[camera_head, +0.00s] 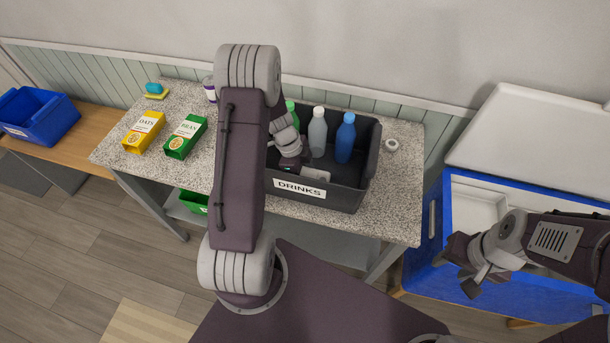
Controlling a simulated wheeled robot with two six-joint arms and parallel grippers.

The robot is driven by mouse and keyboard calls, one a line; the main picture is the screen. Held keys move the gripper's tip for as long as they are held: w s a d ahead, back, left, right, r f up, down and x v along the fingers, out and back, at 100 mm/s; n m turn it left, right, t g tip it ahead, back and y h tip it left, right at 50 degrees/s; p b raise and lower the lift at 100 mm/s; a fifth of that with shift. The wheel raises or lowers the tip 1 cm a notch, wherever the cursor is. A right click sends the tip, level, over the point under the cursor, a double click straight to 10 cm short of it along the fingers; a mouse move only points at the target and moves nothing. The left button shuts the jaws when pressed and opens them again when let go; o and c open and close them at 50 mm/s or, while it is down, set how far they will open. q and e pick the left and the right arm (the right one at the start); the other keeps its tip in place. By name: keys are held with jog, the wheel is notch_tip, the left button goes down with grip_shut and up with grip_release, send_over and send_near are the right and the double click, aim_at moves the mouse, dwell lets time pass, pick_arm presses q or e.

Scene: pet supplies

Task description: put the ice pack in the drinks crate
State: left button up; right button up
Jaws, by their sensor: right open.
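The drinks crate (346,197), a dark open box with a DRINKS label, stands on the speckled counter. It holds a green bottle (291,112), a grey bottle (317,135) and a blue bottle (345,140). A flat pale grey piece (316,175), perhaps the ice pack, is low inside the crate near the front wall. My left gripper (290,166) reaches down into the crate just left of this piece; its fingers are mostly hidden, and I cannot tell whether they touch it. My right gripper (470,276) is open and empty by the blue cooler.
The blue cooler (424,262) stands open at right, its white lid (545,130) raised behind. A blue bin (38,117) is far left.

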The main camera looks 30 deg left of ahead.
pick_arm(q)
jog(key=shift+f, duration=0.2)
jog(key=o, duration=1.5)
jog(key=shift+r, duration=0.1)
jog(key=shift+r+p, duration=0.2)
jog(key=shift+p, duration=0.1)
jog(key=shift+a+r, duration=0.15)
jog(key=shift+r, duration=0.15)
jog(key=b+v, duration=0.1)
jog(key=v, duration=1)
jog(key=shift+r, duration=0.1)
